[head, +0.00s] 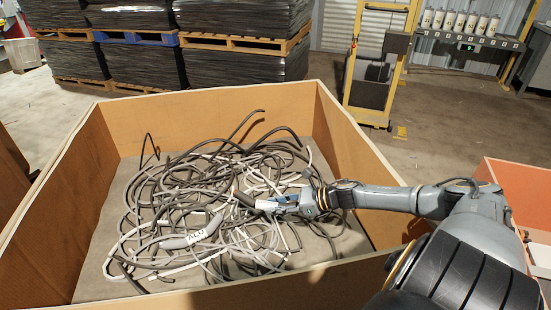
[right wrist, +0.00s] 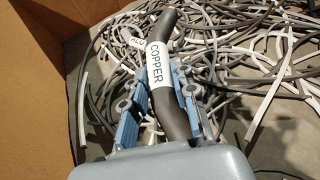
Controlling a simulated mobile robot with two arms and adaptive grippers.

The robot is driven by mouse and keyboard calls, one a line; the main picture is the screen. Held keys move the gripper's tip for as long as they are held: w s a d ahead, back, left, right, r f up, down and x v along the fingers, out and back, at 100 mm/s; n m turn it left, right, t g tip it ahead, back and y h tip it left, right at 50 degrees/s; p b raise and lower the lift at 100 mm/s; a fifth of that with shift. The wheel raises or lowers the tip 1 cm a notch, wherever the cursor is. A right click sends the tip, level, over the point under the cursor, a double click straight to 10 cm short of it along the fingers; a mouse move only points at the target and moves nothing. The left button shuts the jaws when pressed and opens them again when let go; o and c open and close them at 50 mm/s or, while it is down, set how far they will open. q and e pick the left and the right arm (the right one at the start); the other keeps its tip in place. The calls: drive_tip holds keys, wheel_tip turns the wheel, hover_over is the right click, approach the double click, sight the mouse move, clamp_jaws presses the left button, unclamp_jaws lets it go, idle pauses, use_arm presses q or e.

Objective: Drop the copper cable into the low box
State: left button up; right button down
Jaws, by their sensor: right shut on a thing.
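The copper cable (right wrist: 170,112) is a short thick dark grey piece with a white label reading COPPER. It lies between the two blue fingers of my right gripper (right wrist: 158,88), which is shut on it. In the head view my right gripper (head: 284,203) reaches into the large brown box, and the cable's dark end (head: 243,198) points left over the scrap. An orange-walled box (head: 520,183), seemingly the low box, stands at the right edge, partly cut off and partly behind my arm. My left gripper is not in view.
The large brown box (head: 352,150) holds a tangle of grey, black and white cables (head: 165,205). A thick grey cable labelled ALU (head: 180,241) lies among them. Behind stand stacked pallets (head: 245,70), a yellow-framed cart (head: 372,85) and a bench with several bottles (head: 460,40).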

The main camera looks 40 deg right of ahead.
wheel_tip(320, 180, down, 2)
drive_tip(key=shift+f, duration=0.25)
drive_tip(key=shift+a, duration=0.1)
drive_tip(key=shift+f+b, duration=0.65)
drive_tip(key=c, duration=1.1)
unclamp_jaws()
drive_tip(key=shift+o, duration=0.2)
drive_tip(key=shift+r, duration=0.1)
